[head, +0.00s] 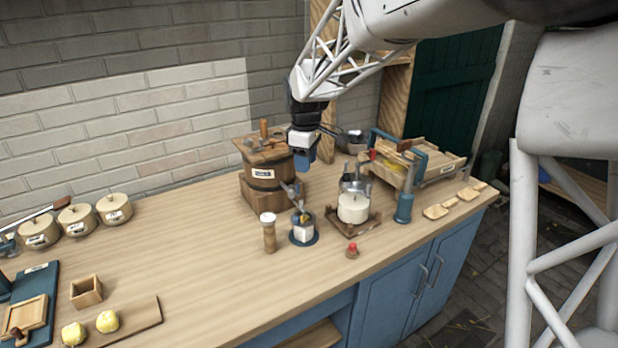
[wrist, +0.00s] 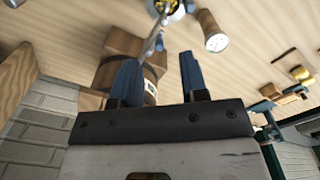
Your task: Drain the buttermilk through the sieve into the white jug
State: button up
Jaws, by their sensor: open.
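The wooden churn (head: 268,172) stands on a wooden block, with a grey spout or tap (head: 291,188) on its front. A small white vessel with a dark upper part (head: 303,232), apparently the white jug, stands on a blue disc below the spout. Something yellow shows at its top; I cannot clearly make out the sieve. My gripper (head: 306,160) is open and empty, at the churn's upper right. In the wrist view my gripper (wrist: 158,62) has its two blue fingers apart, with the churn (wrist: 152,84) visible between and beyond them.
A wooden shaker (head: 268,236) stands left of the vessel. A cream cylinder (head: 353,208) on a wooden tray and a blue post (head: 404,208) stand to the right. Lidded pots (head: 76,220) line the left back. The counter's middle left is clear.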

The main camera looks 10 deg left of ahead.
aim_at(298, 184)
jog(key=shift+w+a+f+n, duration=0.15)
jog(key=shift+a+f, duration=0.05)
jog(key=shift+a, duration=0.25)
jog(key=shift+w+a+f+n, duration=0.1)
jog(key=shift+w+a+f, duration=0.1)
jog(key=shift+a, duration=0.25)
jog(key=shift+w+a+f+n, duration=0.15)
jog(key=shift+a, duration=0.3)
jog(key=shift+f, duration=3.95)
jog(key=shift+c, duration=0.4)
grip_shut()
